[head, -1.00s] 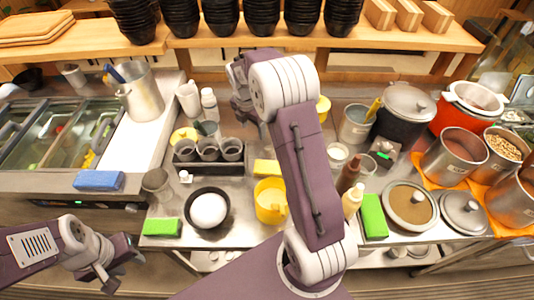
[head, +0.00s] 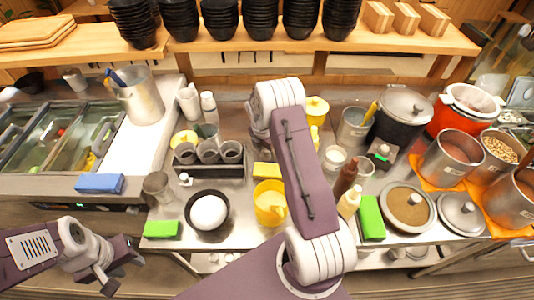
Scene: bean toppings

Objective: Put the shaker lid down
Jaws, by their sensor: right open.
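A round yellow lid (head: 184,138) lies on the steel counter behind the row of grey cups, with nothing gripping it. It seems to be the shaker lid. A yellow container (head: 317,106) stands to the right of my raised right arm. My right gripper (head: 258,130) is mostly hidden behind its own arm, near the middle of the counter; it is open, and no lid shows in it. My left gripper (head: 124,272) is open and empty at the lower left, in front of the counter and away from the lid.
Grey cups (head: 207,152) stand in a dark holder. A black pan (head: 208,216) with a white round item, a yellow pitcher (head: 267,203) and sauce bottles (head: 347,203) crowd the counter. Pots (head: 403,115) stand at the right. Small bare steel patches show between them.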

